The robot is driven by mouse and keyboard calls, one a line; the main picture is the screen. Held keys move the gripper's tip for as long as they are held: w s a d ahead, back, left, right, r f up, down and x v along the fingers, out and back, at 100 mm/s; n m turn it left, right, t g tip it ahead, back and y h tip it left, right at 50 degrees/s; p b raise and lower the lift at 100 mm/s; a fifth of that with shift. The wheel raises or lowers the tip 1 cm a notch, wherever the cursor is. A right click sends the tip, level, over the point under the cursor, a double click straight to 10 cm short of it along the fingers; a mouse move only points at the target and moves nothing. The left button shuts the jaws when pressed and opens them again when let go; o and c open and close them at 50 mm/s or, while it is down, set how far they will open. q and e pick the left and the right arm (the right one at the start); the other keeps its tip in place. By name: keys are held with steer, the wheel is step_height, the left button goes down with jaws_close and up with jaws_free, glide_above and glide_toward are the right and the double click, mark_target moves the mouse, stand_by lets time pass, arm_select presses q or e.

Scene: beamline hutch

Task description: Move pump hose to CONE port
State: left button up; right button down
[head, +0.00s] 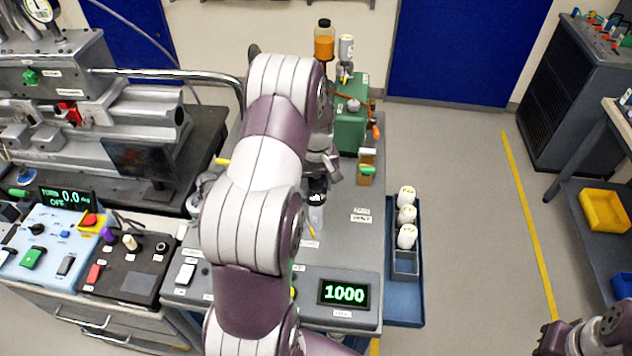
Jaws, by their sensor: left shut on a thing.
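My left arm reaches up across the middle of the view and covers much of the bench behind it. My left gripper (328,166) is at the far end of that arm, above the grey bench unit (345,235). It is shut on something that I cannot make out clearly. A black-topped part with a pale body (316,203) shows just below it; I cannot tell whether they touch. I cannot pick out the pump hose or the CONE port with certainty; the labels are too small to read. Part of my right arm's end (582,336) shows at the bottom right, its fingers unclear.
A green box unit (350,125) with an orange bottle (324,42) stands behind my gripper. A blue tray (405,305) with white containers is to the right. Control boxes (45,240) and grey machinery (95,120) fill the left. The floor to the right is clear.

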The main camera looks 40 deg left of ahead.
arm_select(q)
steer(key=shift+f, duration=0.45)
stand_by(0.3)
steer(key=o, duration=1.1)
steer(key=shift+c, duration=0.2)
steer(key=shift+o, duration=0.9)
steer(key=shift+w+d, duration=0.15)
